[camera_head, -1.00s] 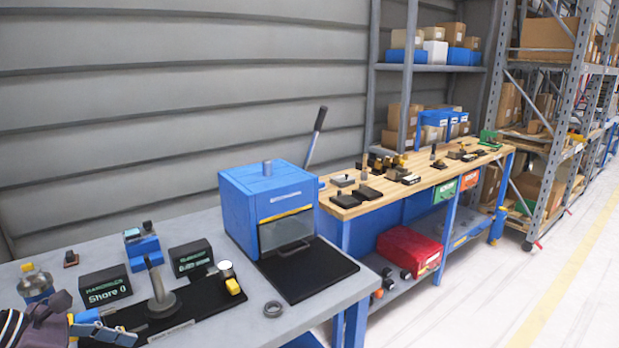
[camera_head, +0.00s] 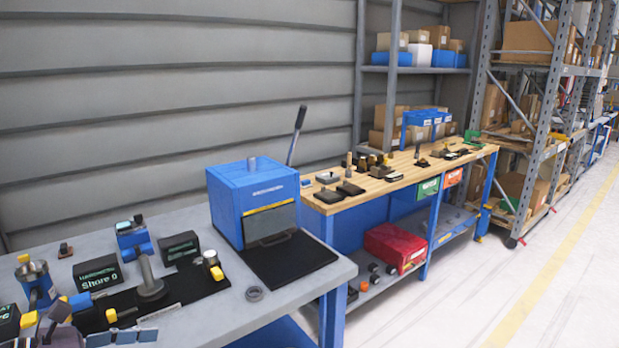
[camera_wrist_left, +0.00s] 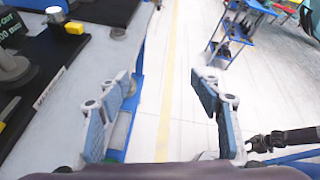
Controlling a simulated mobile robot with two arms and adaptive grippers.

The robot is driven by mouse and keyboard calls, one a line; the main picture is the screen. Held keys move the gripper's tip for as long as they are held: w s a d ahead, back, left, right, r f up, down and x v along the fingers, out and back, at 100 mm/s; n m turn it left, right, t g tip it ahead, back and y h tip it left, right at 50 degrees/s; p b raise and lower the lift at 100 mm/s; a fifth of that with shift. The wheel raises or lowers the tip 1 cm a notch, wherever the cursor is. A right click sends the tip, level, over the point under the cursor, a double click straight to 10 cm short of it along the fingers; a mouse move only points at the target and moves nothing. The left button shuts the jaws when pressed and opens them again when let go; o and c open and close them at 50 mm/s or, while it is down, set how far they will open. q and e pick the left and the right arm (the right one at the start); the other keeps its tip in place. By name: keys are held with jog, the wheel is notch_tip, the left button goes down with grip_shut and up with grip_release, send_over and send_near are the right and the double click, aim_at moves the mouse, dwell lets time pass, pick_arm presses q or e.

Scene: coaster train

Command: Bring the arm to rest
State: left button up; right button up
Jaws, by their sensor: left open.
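My left gripper (camera_head: 112,320) is at the lower left of the head view, low over the front of the grey bench (camera_head: 200,322). Its blue-padded fingers are spread with nothing between them. In the left wrist view, the open fingers (camera_wrist_left: 162,112) stand wide apart over the bench edge and the pale floor. The black mat (camera_wrist_left: 25,110) lies left of them in that view.
The black mat (camera_head: 190,290) holds a grey post stand (camera_head: 151,285). A blue press box (camera_head: 235,210) and a grey ring (camera_head: 255,294) are to its right. Blue devices crowd the bench's left end. A wooden bench (camera_head: 385,186) stands beyond. The floor (camera_head: 470,290) at right is clear.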

pick_arm(q)
jog(key=w+a+r+n+t+y, duration=0.1)
jog(key=w+r+n+t+y, duration=0.25)
jog(key=n+t, duration=1.05)
jog(key=s+a+f+n+g+y, duration=0.3)
jog(key=f+n+g+y, duration=0.15)
jog(key=f+n, duration=0.4)
jog(key=s+a+f+n+g+y, duration=0.25)
jog(key=f+n+g+y, duration=0.2)
jog(key=n, duration=0.65)
jog(key=s+d+f+n+g+h, duration=0.1)
jog(key=s+d+f+n+g, duration=0.5)
jog(key=s, duration=0.5)
jog(key=s+d+f+n+g+h, duration=0.2)
jog(key=s+d+f+g, duration=0.1)
jog(key=s+d+f, duration=0.65)
jog(key=s+a+f+g, duration=0.1)
jog(key=s+f+g, duration=0.15)
jog(key=f, duration=2.45)
jog(key=s+a+f, duration=0.3)
jog(key=s+f, duration=1.2)
jog(key=s, duration=0.2)
